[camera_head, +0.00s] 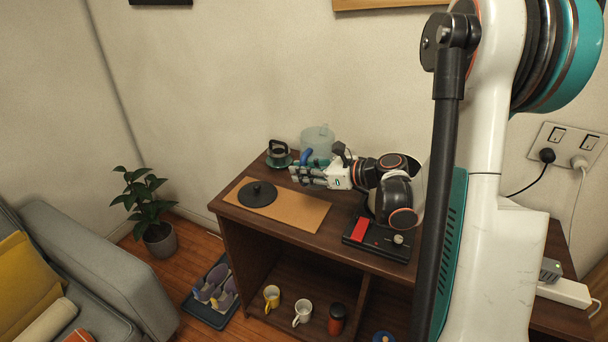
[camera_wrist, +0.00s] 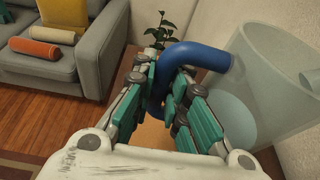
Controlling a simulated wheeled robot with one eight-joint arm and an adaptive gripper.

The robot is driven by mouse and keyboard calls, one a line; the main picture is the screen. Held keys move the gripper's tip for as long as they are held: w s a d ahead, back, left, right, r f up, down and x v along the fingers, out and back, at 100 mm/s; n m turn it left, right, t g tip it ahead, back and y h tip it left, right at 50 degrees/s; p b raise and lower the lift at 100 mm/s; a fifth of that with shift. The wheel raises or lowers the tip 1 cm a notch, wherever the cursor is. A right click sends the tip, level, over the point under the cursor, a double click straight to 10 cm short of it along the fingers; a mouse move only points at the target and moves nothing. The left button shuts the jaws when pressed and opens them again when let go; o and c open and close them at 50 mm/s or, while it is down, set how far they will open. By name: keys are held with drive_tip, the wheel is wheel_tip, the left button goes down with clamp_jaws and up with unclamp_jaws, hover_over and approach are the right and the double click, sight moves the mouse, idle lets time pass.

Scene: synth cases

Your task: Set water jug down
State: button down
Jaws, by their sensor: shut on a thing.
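The water jug (camera_head: 319,138) is clear and pale, with a blue handle (camera_head: 306,156), at the back of the dark wooden cabinet. In the wrist view the clear jug (camera_wrist: 280,80) stands at the right, with its thick blue handle (camera_wrist: 200,54) curving to the left. My gripper (camera_head: 300,174) is shut on the handle; its teal-padded fingers (camera_wrist: 172,100) lie on both sides of it. The jug looks about upright. Its base is hidden behind my gripper in the head view, so I cannot tell whether it touches the cabinet top.
A tan mat (camera_head: 300,212) with a black knobbed disc (camera_head: 257,193) lies on the cabinet top. A black device with a red panel (camera_head: 372,237) sits in front of my arm. The mat's right part is clear.

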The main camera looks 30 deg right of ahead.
drive_tip(key=shift+s+d, duration=0.1)
drive_tip(key=shift+d, duration=0.05)
drive_tip(key=shift+f+b, duration=2.2)
drive_tip(key=shift+f, duration=1.8)
drive_tip(key=c, duration=1.5)
unclamp_jaws()
